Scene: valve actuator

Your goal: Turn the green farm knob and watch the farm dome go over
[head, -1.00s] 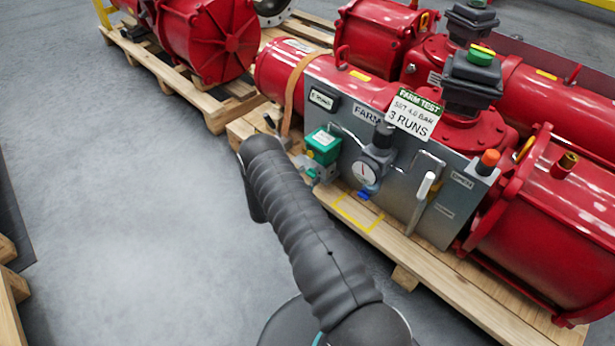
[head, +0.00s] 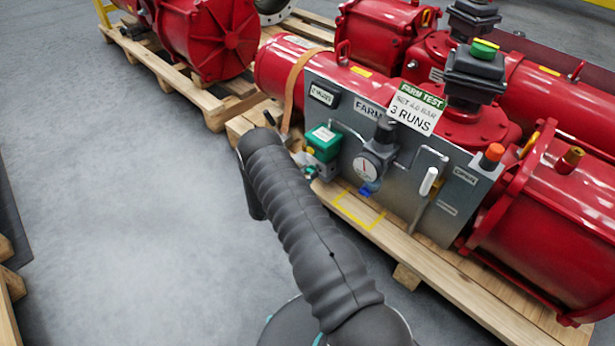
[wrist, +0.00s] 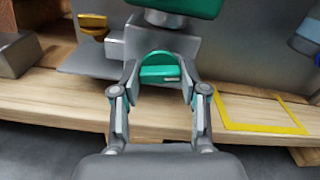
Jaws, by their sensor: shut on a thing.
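In the wrist view, my gripper (wrist: 159,74) has its two fingers on either side of the green knob (wrist: 160,70) and is shut on it. The knob is rounded with a flat bar across it and sits on a grey valve body below a larger green block. In the head view, this green block (head: 324,139) is on the left of the FARM panel (head: 400,190); my dark arm hides my gripper there. The farm dome (head: 484,48) tops a black box on the red actuator and shows mostly green with a little yellow.
A pressure gauge (head: 364,170), a white-handled lever (head: 428,182) and an orange button (head: 492,155) are on the panel. The wooden pallet (wrist: 60,98) runs below, with a yellow outlined square (wrist: 262,126). A brass fitting (wrist: 93,24) lies left of the knob. Grey floor is clear at left.

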